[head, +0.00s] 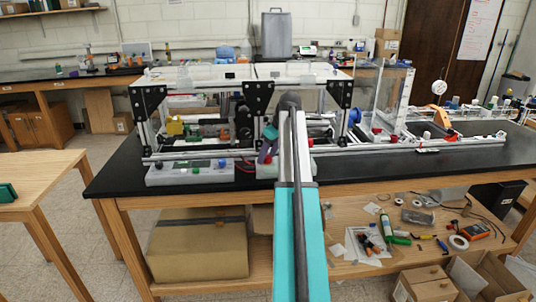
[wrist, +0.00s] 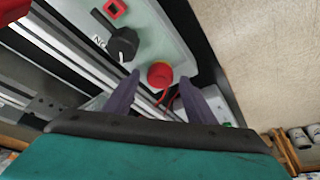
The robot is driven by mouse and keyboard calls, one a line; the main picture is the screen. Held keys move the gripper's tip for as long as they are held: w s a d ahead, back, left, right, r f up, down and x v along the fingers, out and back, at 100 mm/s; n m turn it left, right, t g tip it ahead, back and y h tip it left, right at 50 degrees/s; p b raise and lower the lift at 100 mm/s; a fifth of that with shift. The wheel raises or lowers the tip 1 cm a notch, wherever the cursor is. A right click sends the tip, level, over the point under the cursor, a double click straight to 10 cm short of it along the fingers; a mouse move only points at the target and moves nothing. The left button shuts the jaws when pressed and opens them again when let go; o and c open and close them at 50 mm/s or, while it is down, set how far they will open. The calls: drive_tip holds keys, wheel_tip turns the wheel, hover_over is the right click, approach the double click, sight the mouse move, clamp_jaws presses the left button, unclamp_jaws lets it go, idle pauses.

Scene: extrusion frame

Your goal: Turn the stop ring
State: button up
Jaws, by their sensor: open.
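A round red knob (wrist: 160,74), which looks like the stop ring, sits on a pale grey-green panel (wrist: 170,30) in the wrist view. My gripper (wrist: 160,77) is open, with its two dark purple fingers either side of the knob in the picture. The fingertips appear just short of it or level with it; I cannot tell whether they touch. Nothing is held. In the head view my gripper (head: 267,145) is at the front of the extrusion frame, and my arm hides part of the panel there.
A black knob (wrist: 123,45) and a red square part (wrist: 115,8) sit beside the red knob on the panel. Aluminium rails (wrist: 65,45) run close by on the left. In the head view the frame stands on a black bench top (head: 440,165), with another panel (head: 190,172) left of my gripper.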

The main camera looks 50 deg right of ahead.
drive_tip(key=c, duration=1)
drive_tip(key=shift+c, duration=0.2)
